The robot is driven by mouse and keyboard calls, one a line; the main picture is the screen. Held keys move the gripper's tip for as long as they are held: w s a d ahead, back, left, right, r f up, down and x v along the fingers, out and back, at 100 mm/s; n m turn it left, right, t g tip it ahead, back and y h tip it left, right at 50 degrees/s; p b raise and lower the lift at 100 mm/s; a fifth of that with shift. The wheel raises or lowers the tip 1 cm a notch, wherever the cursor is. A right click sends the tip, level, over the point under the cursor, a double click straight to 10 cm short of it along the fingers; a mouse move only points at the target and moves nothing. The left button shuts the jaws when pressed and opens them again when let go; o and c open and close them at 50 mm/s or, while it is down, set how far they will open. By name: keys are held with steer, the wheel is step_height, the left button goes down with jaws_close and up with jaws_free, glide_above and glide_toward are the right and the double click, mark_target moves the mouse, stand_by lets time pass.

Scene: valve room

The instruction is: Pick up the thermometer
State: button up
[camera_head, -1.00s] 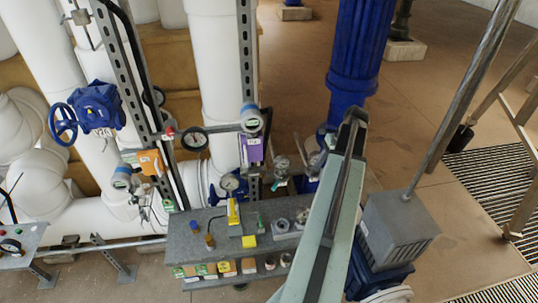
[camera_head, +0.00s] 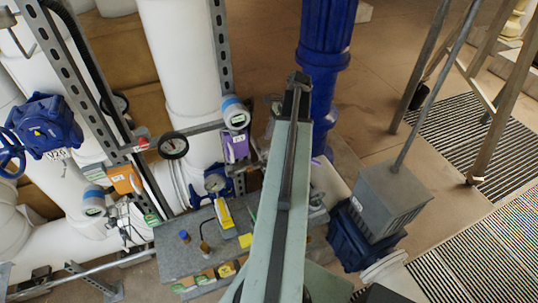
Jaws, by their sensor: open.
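A grey two-level shelf (camera_head: 178,262) stands left of centre with small items on it. I cannot tell for sure which item is the thermometer; a thin green item (camera_head: 252,217) beside my arm is partly hidden. My arm rises through the middle of the view and covers the right part of the shelf top. My gripper does not show; only the dark far end of the arm link is visible, above and beyond the shelf.
White pipes and a slotted metal post (camera_head: 88,85) stand behind the shelf at left. A blue valve actuator (camera_head: 47,125) is at far left. A blue column (camera_head: 325,45) rises behind my arm. A grey box (camera_head: 382,195) on a blue base stands right of the shelf. Open floor lies behind.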

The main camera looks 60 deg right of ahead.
mark_target(267, 154)
steer(key=shift+s+b+x, duration=0.25)
steer(key=shift+b+x, duration=0.75)
steer(key=shift+x, duration=0.05)
steer(key=shift+w+a+f+b, duration=0.1)
steer(key=shift+f+b, duration=0.2)
steer(key=shift+f, duration=0.15)
steer(key=shift+r, duration=0.1)
steer(key=b+x, duration=0.5)
steer(key=shift+f, duration=0.2)
steer(key=shift+r, duration=0.2)
jaws_close()
